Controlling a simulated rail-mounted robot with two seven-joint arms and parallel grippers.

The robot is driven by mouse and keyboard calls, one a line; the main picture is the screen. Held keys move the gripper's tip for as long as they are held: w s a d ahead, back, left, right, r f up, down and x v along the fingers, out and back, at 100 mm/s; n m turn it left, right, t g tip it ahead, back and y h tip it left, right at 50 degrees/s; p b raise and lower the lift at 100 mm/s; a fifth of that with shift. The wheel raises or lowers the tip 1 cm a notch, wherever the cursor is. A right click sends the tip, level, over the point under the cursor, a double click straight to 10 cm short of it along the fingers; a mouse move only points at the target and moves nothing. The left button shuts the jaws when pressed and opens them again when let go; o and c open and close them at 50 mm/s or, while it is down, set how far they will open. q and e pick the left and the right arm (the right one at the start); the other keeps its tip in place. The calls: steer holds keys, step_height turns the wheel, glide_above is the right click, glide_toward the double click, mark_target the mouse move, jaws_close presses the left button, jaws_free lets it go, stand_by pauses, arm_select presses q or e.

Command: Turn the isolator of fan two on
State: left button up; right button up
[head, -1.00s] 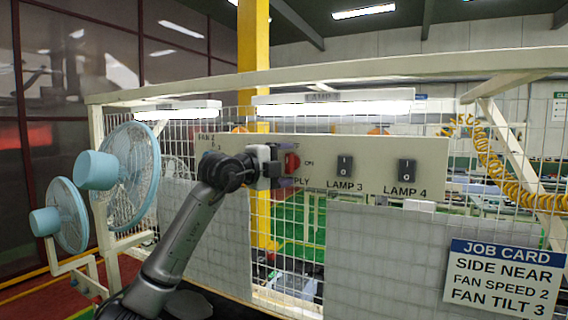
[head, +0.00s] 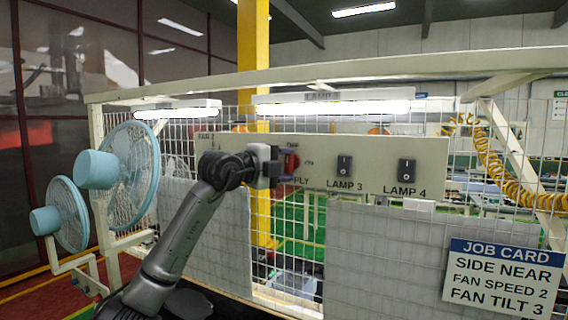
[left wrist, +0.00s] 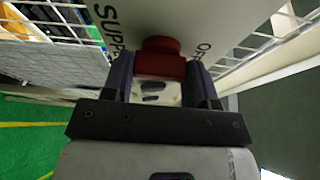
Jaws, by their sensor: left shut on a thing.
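A red rotary knob (head: 291,161) sits on the pale switch panel (head: 320,150), above a label that ends in "PPLY". My left gripper (head: 278,166) is shut on this knob, its fingers on either side of it. In the left wrist view the red knob (left wrist: 160,62) sits between the dark fingers of my left gripper (left wrist: 160,78), beside the words "SUPP" and "OF", both cut off. The knob's pointer direction is hard to tell. My arm hides the panel's left part, where "FAN 2" lettering partly shows. My right gripper is not in view.
Rocker switches for lamp 3 (head: 345,166) and lamp 4 (head: 407,171) sit right of the knob. Two blue fans (head: 131,172) stand at the left. A job card (head: 503,278) hangs at lower right. Wire mesh (head: 300,225) surrounds the panel.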

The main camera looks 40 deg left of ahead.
arm_select(q)
steer(key=shift+r+m+g+p, duration=0.35)
steer(key=shift+m+p, duration=0.4)
steer(key=shift+m, duration=0.25)
steer(key=m+g+y+p, duration=0.1)
steer(key=m+p, duration=0.1)
steer(key=m, duration=0.1)
steer(key=m+g+y+p, duration=0.1)
steer(key=m+y+p, duration=0.1)
steer(key=m, duration=0.1)
steer(key=shift+d+m+g, duration=0.15)
steer(key=shift+m+g, duration=0.2)
steer(key=shift+m, duration=0.05)
steer(key=shift+d+m+g+y+p, duration=0.1)
steer(key=shift+m+g+y+p, duration=0.25)
steer(key=shift+m+y, duration=0.95)
steer(key=shift+m, duration=0.5)
steer(key=shift+m+g, duration=0.25)
steer(key=shift+m, duration=0.05)
steer(key=o, duration=0.9)
